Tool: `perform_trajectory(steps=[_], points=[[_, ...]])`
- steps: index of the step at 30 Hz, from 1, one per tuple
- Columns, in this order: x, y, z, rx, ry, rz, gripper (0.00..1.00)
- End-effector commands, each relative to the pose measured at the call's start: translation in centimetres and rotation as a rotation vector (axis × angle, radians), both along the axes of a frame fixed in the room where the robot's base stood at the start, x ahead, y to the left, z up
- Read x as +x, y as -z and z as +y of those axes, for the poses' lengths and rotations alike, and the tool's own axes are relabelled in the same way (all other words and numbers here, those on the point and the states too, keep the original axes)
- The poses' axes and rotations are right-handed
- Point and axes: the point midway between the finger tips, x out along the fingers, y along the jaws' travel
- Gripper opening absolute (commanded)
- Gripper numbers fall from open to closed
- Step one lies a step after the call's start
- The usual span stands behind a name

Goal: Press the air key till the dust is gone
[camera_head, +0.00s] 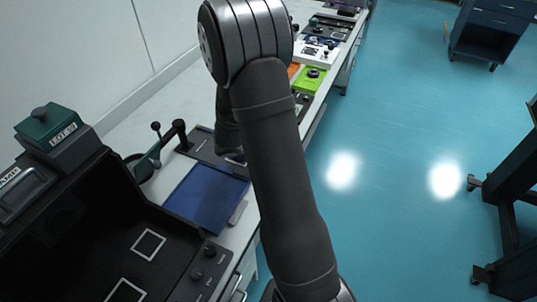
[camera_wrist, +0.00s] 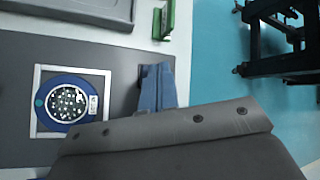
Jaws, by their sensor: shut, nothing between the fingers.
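In the wrist view a round blue holder (camera_wrist: 43,100) sits inside a white square outline on a dark grey mat. Its round dark face (camera_wrist: 67,102) carries many white specks. My gripper (camera_wrist: 157,72) is shut and empty, its blue-grey fingers pointing over the mat's right edge. The fingers are to the right of the holder and apart from it in the picture. I cannot make out the air key; the fingers and the gripper's body cover part of the mat. In the head view my arm hides the gripper's tips.
A grey tray (camera_wrist: 95,8) and a green block (camera_wrist: 167,20) lie beyond the mat. In the head view a blue panel (camera_head: 205,197), a black open box (camera_head: 75,225) and a lever (camera_head: 160,150) are left of my arm.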

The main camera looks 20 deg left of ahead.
Motion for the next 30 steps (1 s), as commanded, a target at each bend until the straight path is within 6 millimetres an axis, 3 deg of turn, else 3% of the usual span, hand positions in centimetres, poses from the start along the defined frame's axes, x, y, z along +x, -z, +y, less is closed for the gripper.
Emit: perform_trajectory(steps=[30], points=[[0.02,1.07,-0.01,0.0,0.0,0.0,0.0]])
